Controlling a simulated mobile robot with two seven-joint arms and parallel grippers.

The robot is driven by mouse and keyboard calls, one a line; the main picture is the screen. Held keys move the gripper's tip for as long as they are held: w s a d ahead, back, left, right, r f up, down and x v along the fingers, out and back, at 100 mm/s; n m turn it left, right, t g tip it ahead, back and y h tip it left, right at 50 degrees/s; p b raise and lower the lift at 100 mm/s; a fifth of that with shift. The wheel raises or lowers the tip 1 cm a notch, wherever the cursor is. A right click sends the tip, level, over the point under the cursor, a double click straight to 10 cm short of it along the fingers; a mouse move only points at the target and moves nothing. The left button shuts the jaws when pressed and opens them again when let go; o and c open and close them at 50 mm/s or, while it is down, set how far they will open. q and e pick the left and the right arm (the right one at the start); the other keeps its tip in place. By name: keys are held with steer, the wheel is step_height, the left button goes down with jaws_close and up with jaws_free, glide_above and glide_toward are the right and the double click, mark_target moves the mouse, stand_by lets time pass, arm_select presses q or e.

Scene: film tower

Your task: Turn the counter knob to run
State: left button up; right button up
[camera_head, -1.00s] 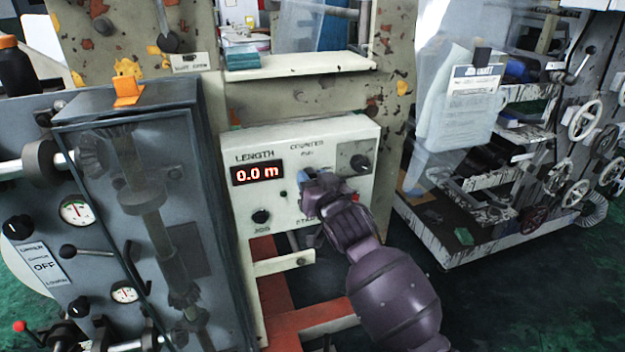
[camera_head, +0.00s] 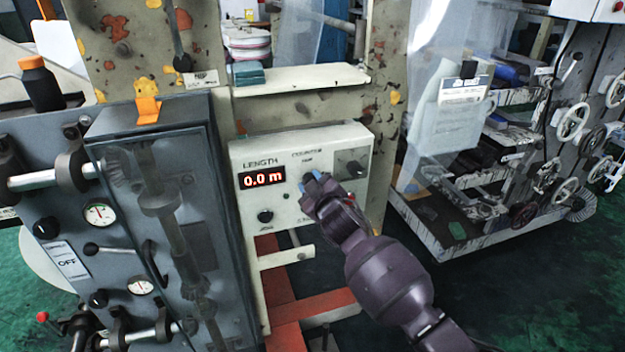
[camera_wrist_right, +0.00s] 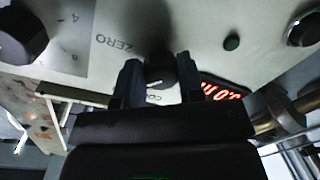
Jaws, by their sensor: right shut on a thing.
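The counter knob (camera_wrist_right: 160,70) is a small dark knob on the pale control panel (camera_head: 240,212). It lies between the two fingers of my right gripper (camera_wrist_right: 160,82) in the wrist view, and the gripper is shut on it. In the head view my right gripper (camera_head: 316,182) reaches the panel from the lower right, below the COUNTER label, and its body hides part of the panel. The red length display (camera_head: 262,178) reads 0.0 m. ZERO is printed beside the knob in the wrist view. My left gripper is not in view.
A grey cabinet (camera_head: 165,220) with an orange clip stands close on the left. A shelf (camera_head: 300,79) juts out above the panel. A machine with handwheels (camera_head: 573,122) stands at right.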

arm_select(q)
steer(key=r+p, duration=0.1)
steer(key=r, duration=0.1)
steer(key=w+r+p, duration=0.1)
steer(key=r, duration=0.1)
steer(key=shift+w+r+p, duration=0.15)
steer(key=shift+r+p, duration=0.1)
steer(key=shift+p, duration=0.05)
arm_select(e)
steer(key=n+h, duration=0.1)
steer(key=n, duration=0.7)
steer(key=shift+r, duration=0.1)
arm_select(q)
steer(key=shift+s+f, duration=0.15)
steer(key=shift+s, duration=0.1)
arm_select(e)
steer(key=o, duration=0.9)
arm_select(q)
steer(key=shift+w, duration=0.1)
